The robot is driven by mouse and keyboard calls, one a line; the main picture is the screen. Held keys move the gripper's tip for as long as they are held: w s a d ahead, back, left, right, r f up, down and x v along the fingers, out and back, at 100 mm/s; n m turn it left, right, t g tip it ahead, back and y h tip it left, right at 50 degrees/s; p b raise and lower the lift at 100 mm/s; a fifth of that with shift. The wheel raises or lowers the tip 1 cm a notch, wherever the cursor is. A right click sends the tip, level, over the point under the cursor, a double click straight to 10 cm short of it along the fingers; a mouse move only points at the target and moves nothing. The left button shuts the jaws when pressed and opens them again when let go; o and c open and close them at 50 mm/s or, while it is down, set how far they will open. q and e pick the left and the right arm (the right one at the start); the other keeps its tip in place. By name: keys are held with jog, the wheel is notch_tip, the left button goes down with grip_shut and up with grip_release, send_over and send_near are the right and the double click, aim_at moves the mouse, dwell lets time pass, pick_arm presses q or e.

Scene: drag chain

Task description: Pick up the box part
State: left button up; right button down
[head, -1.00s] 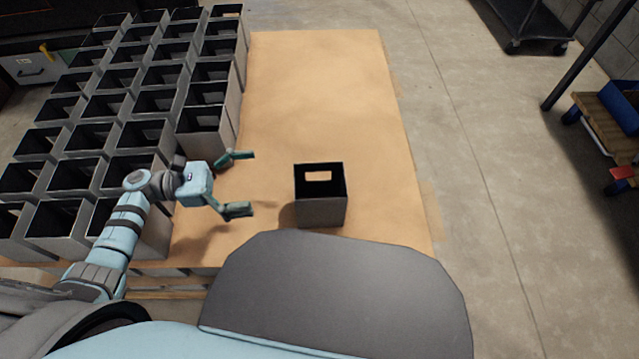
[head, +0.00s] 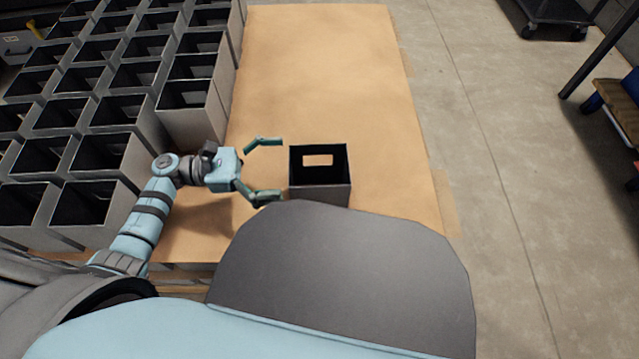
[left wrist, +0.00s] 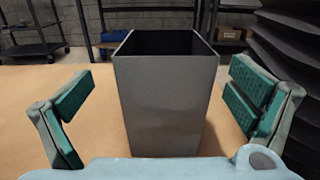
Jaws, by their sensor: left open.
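The box part (head: 319,174) is a dark grey, open-topped box with a rectangular cut-out in its far wall. It stands upright and alone on the table, and my own body hides its lower front in the head view. My left gripper (head: 264,169) is open, just left of the box, with its fingers pointing at it. In the left wrist view the box (left wrist: 168,105) stands upright ahead, between the spread green-padded fingers (left wrist: 160,108) and apart from both. My right gripper is not in view.
Rows of similar grey boxes (head: 125,90) fill the left side of the table, close behind my left arm. The wooden table top (head: 325,70) is clear beyond and right of the box. A dark cart (head: 555,15) stands on the floor at the back right.

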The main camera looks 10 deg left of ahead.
pick_arm(q)
jog(key=x, duration=0.7)
jog(key=shift+s+r, duration=0.2)
jog(key=shift+r, duration=0.05)
jog(key=c, duration=1.9)
jog(key=shift+r, duration=0.1)
